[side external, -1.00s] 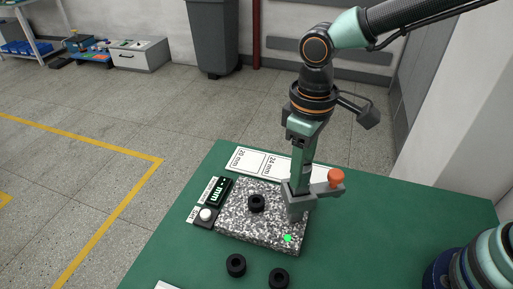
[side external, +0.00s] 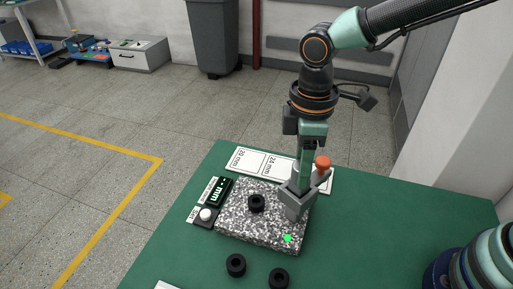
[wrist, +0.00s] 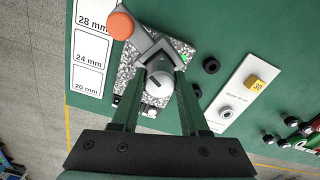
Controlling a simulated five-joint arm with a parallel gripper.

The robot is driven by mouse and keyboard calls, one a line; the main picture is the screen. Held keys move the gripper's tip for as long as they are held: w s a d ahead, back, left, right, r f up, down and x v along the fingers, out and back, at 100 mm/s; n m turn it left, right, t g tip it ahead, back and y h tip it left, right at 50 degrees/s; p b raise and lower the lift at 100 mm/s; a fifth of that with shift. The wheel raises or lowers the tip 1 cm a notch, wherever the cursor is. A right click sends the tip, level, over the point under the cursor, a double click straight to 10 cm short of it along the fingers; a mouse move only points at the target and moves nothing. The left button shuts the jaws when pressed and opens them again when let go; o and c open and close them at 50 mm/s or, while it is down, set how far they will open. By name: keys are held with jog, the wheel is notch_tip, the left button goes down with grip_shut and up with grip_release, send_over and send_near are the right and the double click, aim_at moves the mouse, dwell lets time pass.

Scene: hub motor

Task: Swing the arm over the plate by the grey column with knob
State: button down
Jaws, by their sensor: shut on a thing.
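The grey column (side external: 295,207) stands upright at the right edge of the speckled plate (side external: 235,222). Its side arm ends in an orange knob (side external: 323,163), pointing to the back right, away from the plate's middle. My gripper (side external: 306,180) is shut on the column from above. In the wrist view, the fingers (wrist: 160,75) straddle the column top (wrist: 158,66), with the orange knob (wrist: 121,25) at upper left. A black ring (side external: 256,203) lies on the plate left of the column. A green spot (side external: 288,238) shows near the plate's front right corner.
A small display (side external: 218,191) and a white button (side external: 206,215) sit at the plate's left edge. Black rings (side external: 236,265) (side external: 279,278) lie in front. A labelled card (side external: 248,160) lies behind. The green table (side external: 400,225) is clear to the right.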

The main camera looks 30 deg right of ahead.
jog(key=n, duration=0.5)
jog(key=shift+n, duration=0.4)
jog(key=n, duration=1.2)
jog(key=shift+r+n, duration=0.1)
jog(key=shift+n, duration=0.2)
jog(key=n, duration=0.5)
jog(key=shift+n, duration=0.3)
jog(key=shift+c, duration=2)
grip_release()
